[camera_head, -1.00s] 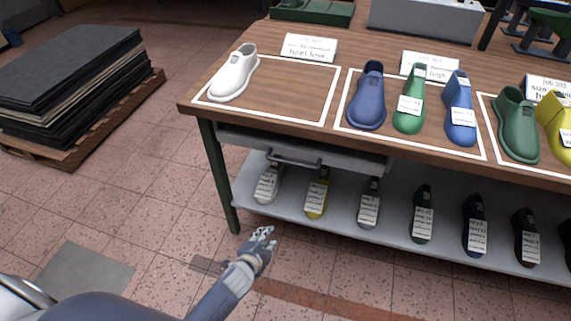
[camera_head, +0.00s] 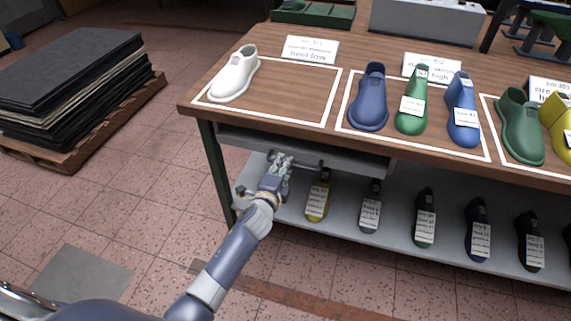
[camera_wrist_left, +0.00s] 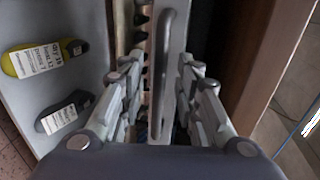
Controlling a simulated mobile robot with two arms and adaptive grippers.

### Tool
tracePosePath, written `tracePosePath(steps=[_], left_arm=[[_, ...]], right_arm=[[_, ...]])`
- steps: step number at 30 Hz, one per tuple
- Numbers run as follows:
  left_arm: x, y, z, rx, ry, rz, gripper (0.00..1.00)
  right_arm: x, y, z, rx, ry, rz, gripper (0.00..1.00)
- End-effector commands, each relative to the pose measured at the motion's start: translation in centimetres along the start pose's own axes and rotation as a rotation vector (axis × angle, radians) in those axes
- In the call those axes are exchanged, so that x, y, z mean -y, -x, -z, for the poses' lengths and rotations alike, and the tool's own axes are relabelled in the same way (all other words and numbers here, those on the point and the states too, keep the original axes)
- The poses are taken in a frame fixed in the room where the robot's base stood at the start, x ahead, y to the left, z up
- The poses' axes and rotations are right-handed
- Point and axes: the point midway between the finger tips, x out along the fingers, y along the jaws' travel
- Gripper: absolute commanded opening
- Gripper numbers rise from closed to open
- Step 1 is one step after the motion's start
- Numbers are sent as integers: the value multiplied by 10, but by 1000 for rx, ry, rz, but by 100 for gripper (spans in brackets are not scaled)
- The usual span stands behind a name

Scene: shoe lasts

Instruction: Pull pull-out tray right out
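The pull-out tray (camera_head: 345,160) is a grey drawer under the left part of the wooden table top, and it looks closed. Its bar handle (camera_wrist_left: 167,70) runs between the fingers of my left gripper in the left wrist view. My right gripper is not in view.
The table (camera_head: 300,120) carries shoe lasts in white-outlined areas. A lower grey shelf (camera_head: 385,233) below the tray holds several labelled lasts. A green table leg (camera_head: 217,175) stands left of my gripper. Stacked dark sheets (camera_head: 70,75) lie on a pallet; the floor in front is clear.

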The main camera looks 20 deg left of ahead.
Motion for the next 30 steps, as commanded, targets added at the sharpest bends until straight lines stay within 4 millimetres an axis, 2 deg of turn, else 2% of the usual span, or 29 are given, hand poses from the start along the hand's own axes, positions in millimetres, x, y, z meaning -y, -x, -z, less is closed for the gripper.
tracePosePath(steps=[6,17,21,30], left_arm=[[0,-20,0,0,1,1,31],[0,-23,0,0,1,0,31],[0,-23,0,0,1,0,1],[-1,-23,0,0,1,-1,0]], right_arm=[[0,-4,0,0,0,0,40],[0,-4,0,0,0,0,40],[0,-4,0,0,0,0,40],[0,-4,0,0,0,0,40]])
